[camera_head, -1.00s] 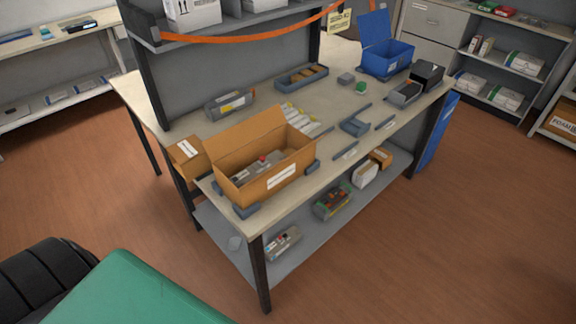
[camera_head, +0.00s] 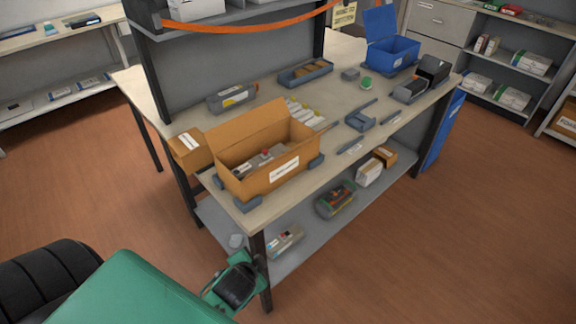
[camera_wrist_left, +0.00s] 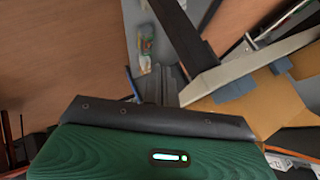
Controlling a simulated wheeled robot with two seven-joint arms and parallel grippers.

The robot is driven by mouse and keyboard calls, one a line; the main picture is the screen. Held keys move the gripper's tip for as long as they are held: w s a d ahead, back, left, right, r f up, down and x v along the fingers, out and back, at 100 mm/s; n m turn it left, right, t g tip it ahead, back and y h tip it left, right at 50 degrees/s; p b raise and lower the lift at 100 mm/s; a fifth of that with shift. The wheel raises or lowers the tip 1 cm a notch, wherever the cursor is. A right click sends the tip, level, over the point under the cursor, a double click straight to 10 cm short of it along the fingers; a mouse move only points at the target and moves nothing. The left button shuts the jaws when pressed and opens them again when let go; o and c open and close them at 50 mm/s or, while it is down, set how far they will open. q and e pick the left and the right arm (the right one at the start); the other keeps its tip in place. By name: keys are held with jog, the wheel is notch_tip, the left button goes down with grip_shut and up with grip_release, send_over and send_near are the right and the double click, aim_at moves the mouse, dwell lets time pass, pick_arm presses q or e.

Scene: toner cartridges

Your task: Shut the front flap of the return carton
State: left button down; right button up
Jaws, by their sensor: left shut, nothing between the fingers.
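The return carton (camera_head: 240,183) is an open brown box with a white label on its near side, set between dark corner blocks on the bench. A tall flap (camera_head: 247,127) stands up along its back edge. I cannot clearly make out a separate front flap. Grey cartridge shapes (camera_head: 262,163) lie inside. My left gripper (camera_head: 248,268) is low by the near bench leg, below and apart from the carton. In the left wrist view its fingers (camera_wrist_left: 166,86) are together and empty, with the tan carton (camera_wrist_left: 258,108) to the right. My right gripper is out of view.
The bench top (camera_head: 230,218) has an edge and a leg (camera_head: 263,270) close to my left gripper. The lower shelf (camera_head: 300,250) holds several packages. A blue bin (camera_head: 392,53) stands at the far right.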

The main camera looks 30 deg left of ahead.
pick_arm(q)
jog(key=w+r+m+t+h, duration=0.3)
jog(key=w+r+m+t, duration=0.2)
jog(key=r+m, duration=0.4)
jog(key=w+r+m+t+h, duration=0.2)
jog(key=w+r+m+t, duration=0.45)
jog(key=m, duration=0.55)
jog(key=w+a+r+p, duration=0.2)
jog(key=w+p, duration=0.3)
jog(key=w, duration=0.5)
jog(key=shift+r+g, duration=0.35)
jog(key=shift+r, duration=0.5)
